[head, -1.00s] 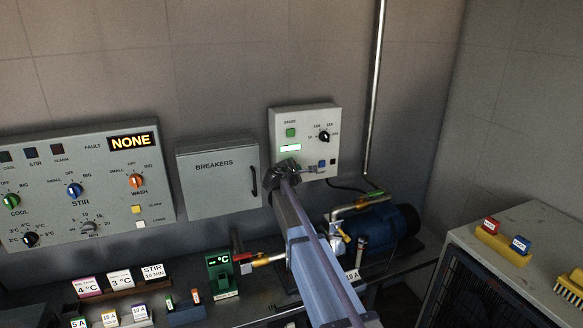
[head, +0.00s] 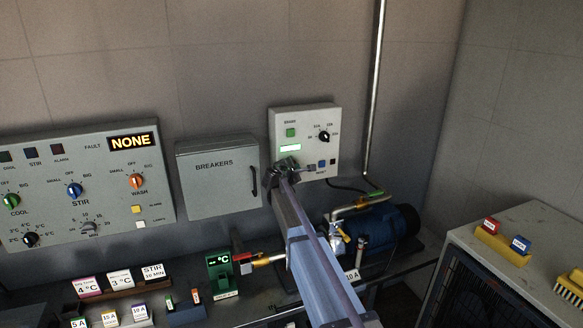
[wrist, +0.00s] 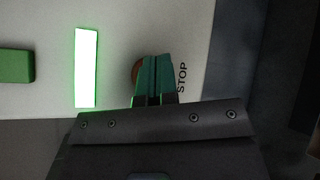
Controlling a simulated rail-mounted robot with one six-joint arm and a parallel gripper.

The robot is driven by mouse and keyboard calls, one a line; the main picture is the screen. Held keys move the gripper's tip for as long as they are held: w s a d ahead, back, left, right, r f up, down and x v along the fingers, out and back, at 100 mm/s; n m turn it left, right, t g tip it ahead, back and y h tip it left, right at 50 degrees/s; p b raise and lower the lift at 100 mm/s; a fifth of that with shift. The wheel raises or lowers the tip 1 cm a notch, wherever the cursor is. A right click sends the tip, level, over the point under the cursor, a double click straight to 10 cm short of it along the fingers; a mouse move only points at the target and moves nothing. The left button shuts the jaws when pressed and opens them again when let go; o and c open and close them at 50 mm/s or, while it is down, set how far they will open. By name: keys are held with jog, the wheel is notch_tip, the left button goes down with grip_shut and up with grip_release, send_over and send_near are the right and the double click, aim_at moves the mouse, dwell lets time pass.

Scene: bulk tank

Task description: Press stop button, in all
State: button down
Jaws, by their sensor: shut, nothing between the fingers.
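The small grey control box (head: 328,118) on the back wall carries a green START button (head: 290,132), a lit green display and a dial. In the wrist view, the round reddish-brown stop button (wrist: 135,72) shows only as an edge beside my fingers, next to the STOP lettering (wrist: 182,77). My gripper (wrist: 153,70) is shut and empty, its fingertips over the button and hiding most of it. I cannot tell whether they touch it. In the head view, my gripper (head: 288,168) covers the lower left of the box, so the stop button is hidden there.
A blue button (head: 321,164) sits right of my gripper on the same box. The breakers box (head: 217,178) is to the left, and the larger panel reading NONE (head: 85,185) beyond it. A blue pump (head: 385,232) with piping stands below right.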

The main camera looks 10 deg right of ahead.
jog(key=shift+w+a, duration=0.1)
jog(key=shift+w, duration=0.35)
dwell(0.3)
dwell(0.3)
jog(key=shift+s+d, duration=0.2)
jog(key=shift+s, duration=0.65)
jog(key=s, duration=0.2)
jog(key=s+d, duration=0.1)
jog(key=s, duration=0.2)
dwell(0.5)
